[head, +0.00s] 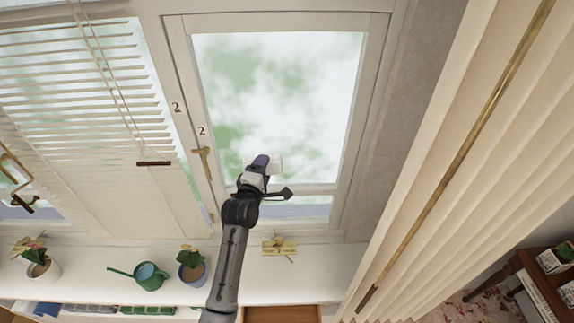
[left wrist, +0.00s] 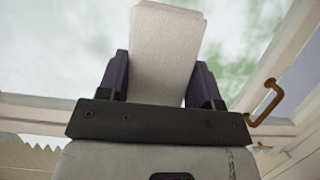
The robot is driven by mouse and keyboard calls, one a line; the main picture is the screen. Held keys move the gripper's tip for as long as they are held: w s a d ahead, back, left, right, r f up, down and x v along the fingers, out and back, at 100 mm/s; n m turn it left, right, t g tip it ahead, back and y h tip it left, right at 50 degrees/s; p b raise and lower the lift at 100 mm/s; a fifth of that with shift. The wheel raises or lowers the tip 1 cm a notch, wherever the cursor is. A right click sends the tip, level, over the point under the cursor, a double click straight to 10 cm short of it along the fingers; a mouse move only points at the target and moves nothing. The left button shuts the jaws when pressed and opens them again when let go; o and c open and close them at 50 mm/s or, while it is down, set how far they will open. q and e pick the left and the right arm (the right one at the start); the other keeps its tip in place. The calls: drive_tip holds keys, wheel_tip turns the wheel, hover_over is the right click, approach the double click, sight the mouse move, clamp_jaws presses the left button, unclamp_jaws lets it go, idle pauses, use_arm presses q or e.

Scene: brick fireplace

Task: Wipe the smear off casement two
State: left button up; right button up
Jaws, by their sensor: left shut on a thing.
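Casement two (head: 278,22) is the white-framed window at the top centre, with a "2" on its left frame. Its pane (head: 295,85) shows cloudy white and green. I cannot tell a smear from the view outside. My left gripper (head: 262,170) is in front of the lower part of the pane, shut on a white pad (head: 275,164). In the left wrist view the pad (left wrist: 166,45) stands up between the two dark fingers, its far end towards the glass. I cannot tell whether it touches the glass. My right gripper is not in view.
A brass handle (head: 204,163) sits on the casement's left frame. Slatted blinds (head: 75,75) hang at left, pale pleats with a brass rod (head: 470,135) at right. On the sill stand a watering can (head: 148,277), potted plants (head: 192,268) and a brass fitting (head: 279,247).

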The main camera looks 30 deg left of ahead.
sight(248, 162)
use_arm(q)
drive_tip(key=a, duration=0.1)
drive_tip(key=s+a, duration=0.2)
drive_tip(key=a, duration=0.1)
drive_tip(key=shift+r+b, duration=0.35)
drive_tip(key=r, duration=0.2)
drive_tip(key=shift+s+d+r+m+h, duration=0.2)
drive_tip(key=shift+s+r+m+h, duration=0.1)
drive_tip(key=shift+m+h, duration=0.1)
drive_tip(key=shift+d, duration=0.2)
drive_tip(key=shift+w+a+f+h+b, duration=0.1)
drive_tip(key=shift+w+f+h+b, duration=0.15)
drive_tip(key=shift+w+h+b, duration=0.1)
drive_tip(key=shift+w+a+r+b, duration=0.1)
drive_tip(key=shift+w+a+b, duration=0.4)
drive_tip(key=shift+w, duration=0.25)
drive_tip(key=shift+w+a+f+b, duration=0.1)
drive_tip(key=shift+w+a+b, duration=0.3)
drive_tip(key=shift+w+b, duration=0.25)
drive_tip(key=shift+w+a+r+b, duration=0.1)
drive_tip(key=shift+w+a+b, duration=0.35)
drive_tip(key=shift+w, duration=0.35)
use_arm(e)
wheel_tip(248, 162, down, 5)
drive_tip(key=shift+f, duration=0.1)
use_arm(q)
drive_tip(key=shift+w+a, duration=0.25)
drive_tip(key=shift+w, duration=0.2)
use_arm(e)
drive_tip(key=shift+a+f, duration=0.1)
